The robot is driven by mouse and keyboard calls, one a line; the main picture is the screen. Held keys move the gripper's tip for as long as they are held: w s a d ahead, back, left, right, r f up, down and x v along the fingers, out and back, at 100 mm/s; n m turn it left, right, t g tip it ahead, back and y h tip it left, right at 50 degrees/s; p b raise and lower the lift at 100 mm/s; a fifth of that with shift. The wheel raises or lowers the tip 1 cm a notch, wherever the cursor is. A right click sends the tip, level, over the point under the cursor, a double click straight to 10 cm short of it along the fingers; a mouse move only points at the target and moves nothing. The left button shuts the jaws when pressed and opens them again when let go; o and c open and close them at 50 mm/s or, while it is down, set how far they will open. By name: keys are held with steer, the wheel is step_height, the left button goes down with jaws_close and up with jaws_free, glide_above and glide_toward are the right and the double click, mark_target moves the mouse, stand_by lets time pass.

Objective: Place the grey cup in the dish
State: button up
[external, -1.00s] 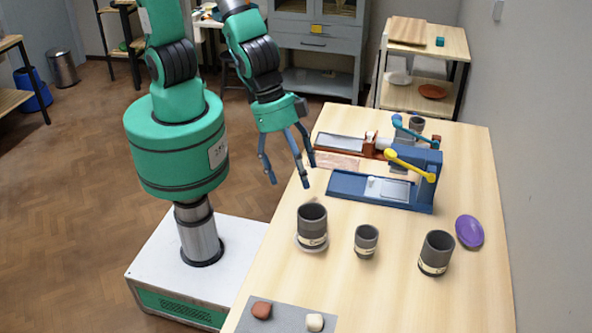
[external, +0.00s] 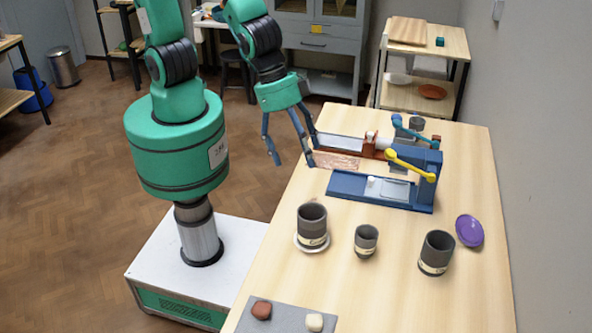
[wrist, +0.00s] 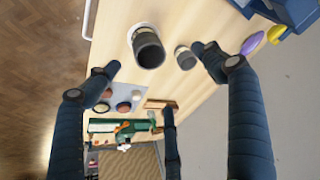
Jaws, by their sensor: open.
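Several dark grey cups with pale bands stand upright on the table. One grey cup (external: 312,219) stands on a small white dish (external: 299,245); both also show in the wrist view, as cup (wrist: 149,50) and dish (wrist: 134,28). A smaller grey cup (external: 366,240) stands beside it, and another grey cup (external: 436,251) farther right. A purple oval dish (external: 469,230) lies near the right edge. I cannot tell which cup or dish the task names. My gripper (external: 298,158) is open and empty, above the table's left edge, apart from the cups.
A blue device (external: 385,190) with a yellow lever stands behind the cups, with a brown and teal one (external: 350,146) beyond it.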

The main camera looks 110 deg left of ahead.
steer(key=s+a+r+n, duration=0.1)
steer(key=s+a+r, duration=0.1)
steer(key=a+r, duration=0.75)
steer(key=s+a+r+n, duration=0.1)
steer(key=s+a+r, duration=0.5)
steer(key=s+a, duration=0.2)
steer(key=s+a+r+n+t+y, duration=0.1)
steer(key=s+a+r+n, duration=0.1)
steer(key=s+a+r, duration=0.3)
steer(key=s+a, duration=0.3)
steer(key=shift+s+a+r+y, duration=0.25)
steer(key=shift+a+r+y, duration=0.05)
steer(key=shift+a+r, duration=0.05)
step_height(320, 180, down, 4)
steer(key=b, duration=0.4)
steer(key=shift+f, duration=0.1)
stand_by(0.3)
